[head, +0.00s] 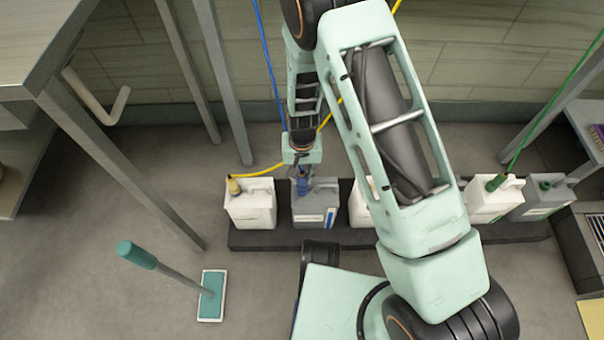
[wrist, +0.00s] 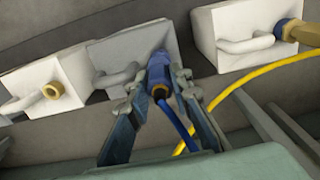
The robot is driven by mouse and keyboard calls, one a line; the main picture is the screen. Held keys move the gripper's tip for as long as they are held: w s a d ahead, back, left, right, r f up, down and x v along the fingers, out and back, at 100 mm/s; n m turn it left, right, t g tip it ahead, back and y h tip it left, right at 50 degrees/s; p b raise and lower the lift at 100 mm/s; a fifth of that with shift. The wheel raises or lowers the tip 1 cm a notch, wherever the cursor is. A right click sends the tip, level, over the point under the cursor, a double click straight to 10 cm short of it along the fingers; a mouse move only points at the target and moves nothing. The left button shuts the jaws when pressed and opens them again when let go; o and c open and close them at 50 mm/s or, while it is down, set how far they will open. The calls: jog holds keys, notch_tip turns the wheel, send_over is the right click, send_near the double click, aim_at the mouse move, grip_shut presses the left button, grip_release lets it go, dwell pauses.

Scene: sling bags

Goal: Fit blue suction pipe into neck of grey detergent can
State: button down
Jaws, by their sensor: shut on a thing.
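The grey detergent can (head: 318,208) stands on a dark low plinth between two white cans; it also shows in the wrist view (wrist: 113,53). My gripper (head: 302,166) is just above its top. In the wrist view my gripper (wrist: 160,84) is shut on the blue suction pipe (wrist: 158,70), with a finger on either side of its blue end fitting. The fitting points at the can's top, beside the grey handle, and appears to meet it at the neck. The neck is hidden behind the fitting, so I cannot tell how deep it sits. The blue hose (head: 268,60) runs upward.
A white can (head: 252,207) to the left has a yellow hose. Another white can (wrist: 45,85) has a bare brass neck. A white can with a green hose (head: 490,203) and another grey can (head: 540,203) stand right. A teal-handled floor scrubber (head: 211,297) stands front left.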

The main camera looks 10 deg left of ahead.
jog(key=shift+f, duration=0.9)
jog(key=c, duration=1.7)
grip_release()
jog(key=shift+o, duration=0.2)
notch_tip(320, 180, up, 12)
